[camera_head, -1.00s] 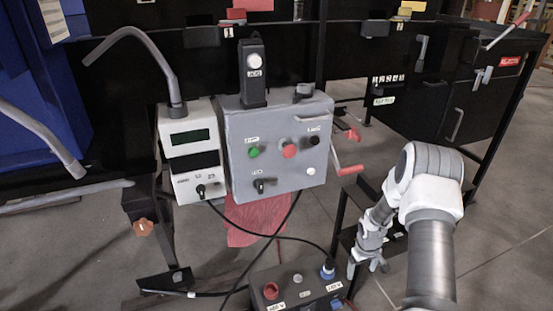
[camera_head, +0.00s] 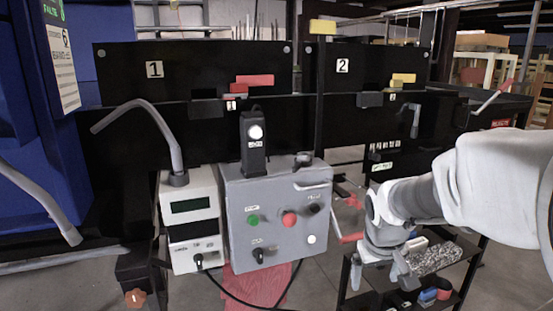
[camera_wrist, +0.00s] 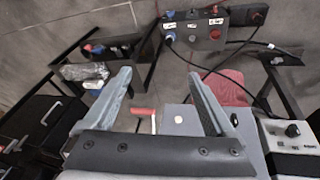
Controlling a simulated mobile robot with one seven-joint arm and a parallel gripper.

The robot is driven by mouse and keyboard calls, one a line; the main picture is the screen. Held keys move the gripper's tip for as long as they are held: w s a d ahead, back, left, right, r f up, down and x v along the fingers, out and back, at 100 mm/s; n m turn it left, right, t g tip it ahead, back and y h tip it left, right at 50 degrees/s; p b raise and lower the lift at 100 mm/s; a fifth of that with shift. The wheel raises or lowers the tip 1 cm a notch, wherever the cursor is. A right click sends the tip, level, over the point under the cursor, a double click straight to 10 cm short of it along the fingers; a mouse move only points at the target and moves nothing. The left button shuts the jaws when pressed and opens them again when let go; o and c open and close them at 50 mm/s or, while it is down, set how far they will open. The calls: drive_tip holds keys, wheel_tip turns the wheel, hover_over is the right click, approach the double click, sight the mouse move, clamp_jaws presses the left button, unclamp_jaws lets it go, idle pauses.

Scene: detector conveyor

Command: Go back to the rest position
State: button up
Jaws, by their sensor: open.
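My gripper (camera_head: 388,268) is at the right of the head view, pointing down in front of a low black shelf stand. In the wrist view my gripper (camera_wrist: 168,100) shows two grey fingers spread wide apart with nothing between their tips. The grey control box (camera_head: 275,215) with green, red and black knobs stands to the left of my gripper in the head view. Its red crank handle (camera_head: 352,238) sticks out on its right side, close to my gripper in the picture. The handle also shows in the wrist view (camera_wrist: 144,112) between the fingers.
A white meter box (camera_head: 190,225) stands left of the control box. The low black stand (camera_head: 470,265) holds small parts below my gripper. Black panels numbered 1 and 2 (camera_head: 340,90) rise behind. A socket box (camera_wrist: 205,32) with cables lies on the floor.

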drive_tip(key=s+a+r+m+t+y, duration=0.1)
drive_tip(key=s+a+r, duration=0.25)
drive_tip(key=s, duration=0.55)
drive_tip(key=s+a+r+t+y, duration=0.1)
drive_tip(key=s+a+r, duration=0.25)
drive_tip(key=s, duration=0.55)
wheel_tip(320, 180, up, 22)
drive_tip(key=p, duration=2.1)
drive_tip(key=shift+s+d, duration=0.15)
drive_tip(key=shift+d, duration=0.2)
drive_tip(key=shift+a, duration=0.1)
